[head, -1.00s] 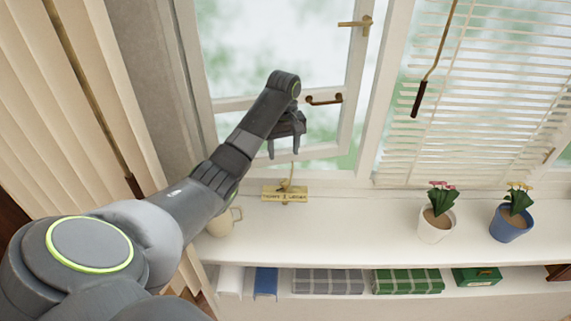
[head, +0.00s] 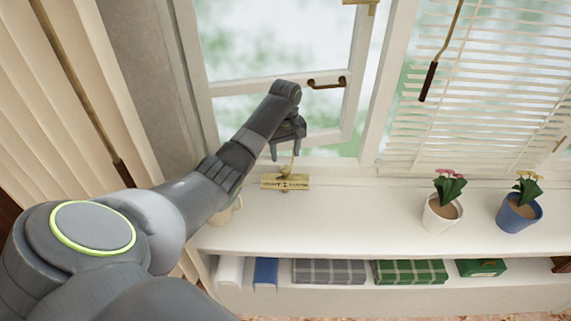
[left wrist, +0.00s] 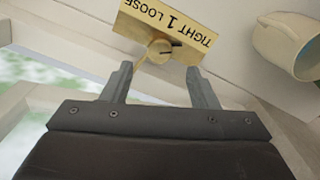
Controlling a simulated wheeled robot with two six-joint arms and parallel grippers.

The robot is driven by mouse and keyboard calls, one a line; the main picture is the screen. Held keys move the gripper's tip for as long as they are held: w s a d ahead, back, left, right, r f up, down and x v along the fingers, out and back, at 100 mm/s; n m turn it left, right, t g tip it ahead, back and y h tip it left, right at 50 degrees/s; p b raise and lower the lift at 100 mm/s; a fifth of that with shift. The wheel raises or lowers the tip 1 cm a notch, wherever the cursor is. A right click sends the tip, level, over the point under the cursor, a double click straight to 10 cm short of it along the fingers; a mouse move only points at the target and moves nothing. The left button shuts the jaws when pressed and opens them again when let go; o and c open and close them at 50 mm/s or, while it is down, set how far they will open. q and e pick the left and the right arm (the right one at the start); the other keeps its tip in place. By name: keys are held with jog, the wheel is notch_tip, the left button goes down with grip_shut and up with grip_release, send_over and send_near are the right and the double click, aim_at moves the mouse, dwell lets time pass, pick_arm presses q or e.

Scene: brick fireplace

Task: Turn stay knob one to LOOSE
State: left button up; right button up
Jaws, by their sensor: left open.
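A brass plate marked TIGHT 1 LOOSE (head: 285,182) sits at the back of the white window sill, below the casement window. In the left wrist view the plate (left wrist: 140,20) appears upside down, with a round brass knob (left wrist: 159,48) at its edge. A dark mark on the knob points right there, toward the TIGHT end. My left gripper (head: 286,156) is open and empty just above the plate. In the left wrist view its fingertips (left wrist: 160,78) stand apart on either side of the knob's line, short of it. Contact is not visible. My right gripper is out of view.
A cream mug (left wrist: 285,45) stands near the plate, partly behind my arm in the head view. White (head: 440,213) and blue (head: 517,215) flower pots stand to the right. The casement with its dark handle (head: 327,82) is behind my gripper. The sill between plate and pots is clear.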

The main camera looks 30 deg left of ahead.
aim_at(286, 169)
pick_arm(q)
notch_tip(286, 169, down, 6)
jog(key=shift+r, duration=0.1)
jog(key=shift+c, duration=0.3)
jog(key=c, duration=0.9)
